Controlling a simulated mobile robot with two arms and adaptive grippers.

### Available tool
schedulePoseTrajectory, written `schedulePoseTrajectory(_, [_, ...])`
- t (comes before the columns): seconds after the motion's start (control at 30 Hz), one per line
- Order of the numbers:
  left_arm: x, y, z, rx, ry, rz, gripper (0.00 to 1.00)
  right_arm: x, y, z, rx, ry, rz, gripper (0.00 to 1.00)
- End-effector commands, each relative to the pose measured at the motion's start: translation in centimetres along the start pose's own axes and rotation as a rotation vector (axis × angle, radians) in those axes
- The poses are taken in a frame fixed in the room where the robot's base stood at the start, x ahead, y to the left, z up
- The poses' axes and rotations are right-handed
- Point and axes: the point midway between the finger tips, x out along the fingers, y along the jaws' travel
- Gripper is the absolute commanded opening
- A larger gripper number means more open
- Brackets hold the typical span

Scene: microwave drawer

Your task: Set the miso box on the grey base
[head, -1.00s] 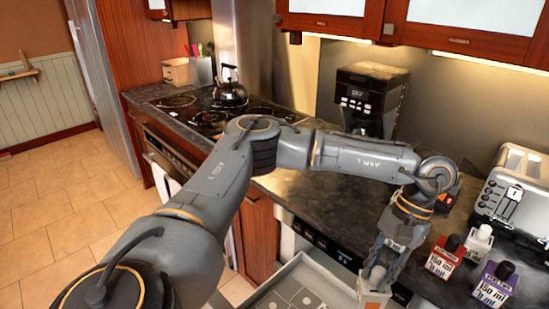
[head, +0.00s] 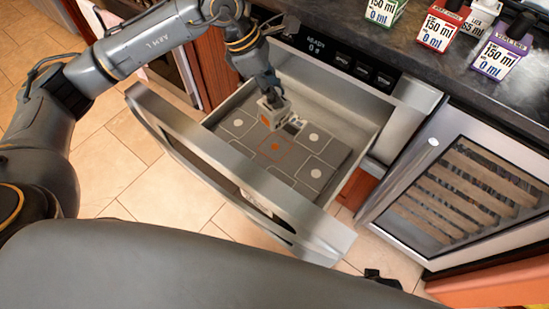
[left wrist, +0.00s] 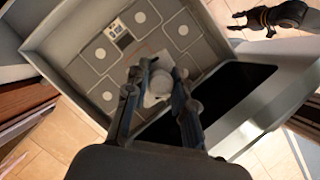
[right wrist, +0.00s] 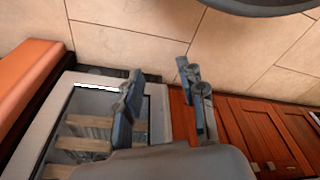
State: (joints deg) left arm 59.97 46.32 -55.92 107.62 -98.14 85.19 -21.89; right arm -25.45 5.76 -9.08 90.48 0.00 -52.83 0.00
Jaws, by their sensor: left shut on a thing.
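My left gripper (head: 268,100) is shut on a small pale box (head: 271,116) with an orange patch, which I take for the miso box; its label is too small to read. In the left wrist view its white round top (left wrist: 160,82) shows between the fingers. It is over the open drawer's grey base (head: 312,160), which is marked with outlined squares and pale dots. An orange-outlined square (head: 275,147) is close to the held box. I cannot tell whether the box touches the base. My right gripper (right wrist: 160,85) is open and empty, away from the drawer.
A small pale labelled item (head: 294,123) is in the drawer beside the held box. The drawer's front wall (head: 225,165) stands up around the base. Labelled containers, such as a red one (head: 440,27) and a purple one (head: 500,50), stand on the counter. A slatted cooler (head: 465,180) is right.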

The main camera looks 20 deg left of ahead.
Motion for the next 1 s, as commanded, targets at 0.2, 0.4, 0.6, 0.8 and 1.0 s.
schedulePoseTrajectory(0.2, [3.9, 1.2, -1.4, -0.36, -0.001, 0.152, 0.0, 0.4, 0.1, -1.7, 0.004, 0.025, 0.003, 0.4])
schedulePoseTrajectory(0.4, [4.7, 1.7, -1.9, -0.517, 0.001, 0.213, 0.0, -0.5, 0.2, -2.3, 0.006, 0.033, 0.004, 0.4])
schedulePoseTrajectory(0.6, [7.8, 1.7, -3.4, -0.539, 0.006, 0.217, 0.0, -2.0, 0.3, -3.0, 0.007, 0.042, 0.006, 0.4])
schedulePoseTrajectory(0.8, [10.0, 1.8, -4.2, -0.535, 0.003, 0.219, 0.0, -3.1, 0.3, -3.4, 0.008, 0.046, 0.007, 0.4])
schedulePoseTrajectory(1.0, [11.9, 1.7, -5.0, -0.535, 0.005, 0.216, 0.0, -3.8, 0.3, -3.5, 0.009, 0.05, 0.007, 0.4])
